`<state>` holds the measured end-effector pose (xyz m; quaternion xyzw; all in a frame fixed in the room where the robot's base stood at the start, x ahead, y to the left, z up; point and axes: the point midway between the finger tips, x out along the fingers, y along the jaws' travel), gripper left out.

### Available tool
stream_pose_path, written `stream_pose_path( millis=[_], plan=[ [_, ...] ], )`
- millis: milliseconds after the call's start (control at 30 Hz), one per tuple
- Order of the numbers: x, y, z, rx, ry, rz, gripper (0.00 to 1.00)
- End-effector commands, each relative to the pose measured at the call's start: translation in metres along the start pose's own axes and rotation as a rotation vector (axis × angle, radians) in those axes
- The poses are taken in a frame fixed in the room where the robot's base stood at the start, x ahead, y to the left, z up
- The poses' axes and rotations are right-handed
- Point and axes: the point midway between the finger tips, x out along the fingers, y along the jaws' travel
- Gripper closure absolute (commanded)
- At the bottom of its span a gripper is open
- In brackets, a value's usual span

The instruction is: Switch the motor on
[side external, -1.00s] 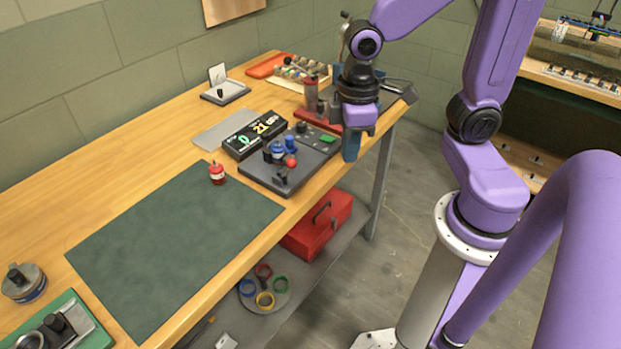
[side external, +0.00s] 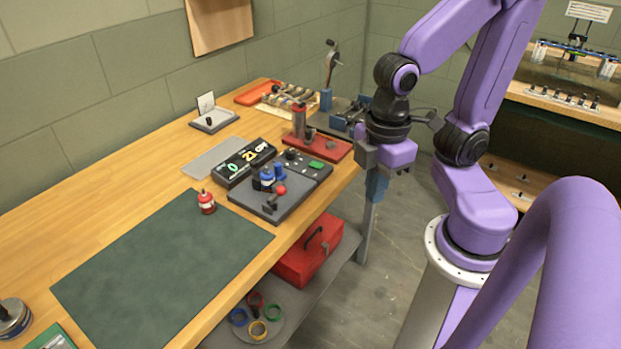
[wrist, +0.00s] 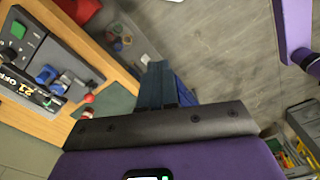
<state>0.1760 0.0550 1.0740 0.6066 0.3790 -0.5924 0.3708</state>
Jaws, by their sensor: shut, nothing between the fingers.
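The motor unit is a dark grey base plate (side external: 266,207) on the bench, with blue cylinders (side external: 267,178) and a small lever with a red ball (side external: 280,190). Behind it is a dark control panel with a green button (side external: 316,165) and a black knob (side external: 291,155). A black display box (side external: 244,162) beside it shows a green 0, a yellow 21 and white lettering; the wrist view (wrist: 28,87) shows it as OFF. My gripper (side external: 377,186) is shut and empty, pointing down just off the bench's right edge, apart from the panel. Its blue fingers also show in the wrist view (wrist: 163,88).
A red-based stand with a grey cylinder (side external: 300,122) is behind the panel. A small red bottle (side external: 206,203) is by the green mat (side external: 160,270). A red toolbox (side external: 309,250) and coloured rings (side external: 257,328) are on the shelf below. The mat is clear.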

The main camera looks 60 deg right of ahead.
Motion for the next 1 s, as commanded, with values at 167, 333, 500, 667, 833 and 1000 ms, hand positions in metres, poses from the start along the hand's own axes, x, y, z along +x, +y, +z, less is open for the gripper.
stream_pose_path(
  millis=[167, 333, 500, 667, 833, 1000],
  plan=[
    [-0.004, 0.032, -0.017, -0.043, -0.018, 0.001, 1.00],
    [-0.007, 0.072, -0.030, -0.103, -0.038, -0.005, 1.00],
    [-0.008, 0.116, -0.035, -0.162, -0.054, -0.018, 1.00],
    [-0.007, 0.159, -0.031, -0.218, -0.065, -0.035, 1.00],
    [-0.005, 0.206, -0.018, -0.278, -0.071, -0.058, 1.00],
    [-0.001, 0.252, 0.005, -0.338, -0.070, -0.082, 1.00]
  ],
)
